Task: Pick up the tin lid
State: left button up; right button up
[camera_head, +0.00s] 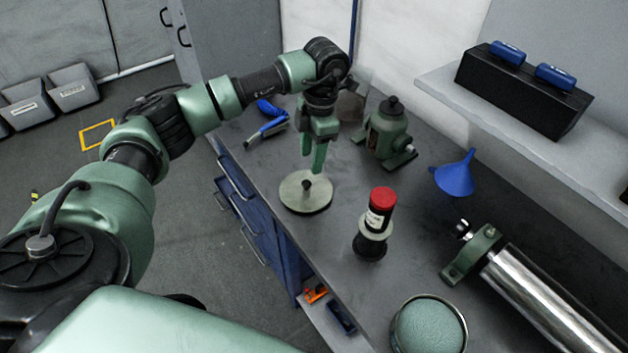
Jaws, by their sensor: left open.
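The tin lid (296,196) is a flat, pale round disc with a small dark knob at its middle. It lies on the grey workbench near its left edge. My left gripper (313,172) points down just above the lid, close to the knob, with its green fingers open. I cannot tell whether a finger touches the knob. An open round tin (428,326) with a pale green content stands at the front of the bench. My right gripper does not show.
A red-capped bottle (379,210) on a dark stand is right of the lid. A green machine (387,132), a blue tool (268,124) and a blue funnel (455,175) stand farther back. A metal cylinder (540,300) lies at right. A shelf (530,140) overhangs the bench.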

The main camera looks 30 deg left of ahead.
aim_at(306, 183)
pick_arm(q)
jog(key=shift+s+a+f+p, duration=0.1)
jog(key=shift+s+f+p, duration=0.3)
jog(key=shift+f, duration=0.25)
jog(key=shift+s+f+p, duration=0.3)
jog(key=shift+s+f, duration=0.1)
jog(key=shift+f, duration=0.2)
jog(key=f, duration=0.2)
jog(key=f+p, duration=0.1)
jog(key=f, duration=0.1)
jog(key=shift+s+a+f, duration=0.1)
jog(key=shift+s+f, duration=0.05)
jog(key=shift+s, duration=0.05)
jog(key=shift+f, duration=0.1)
grip_shut()
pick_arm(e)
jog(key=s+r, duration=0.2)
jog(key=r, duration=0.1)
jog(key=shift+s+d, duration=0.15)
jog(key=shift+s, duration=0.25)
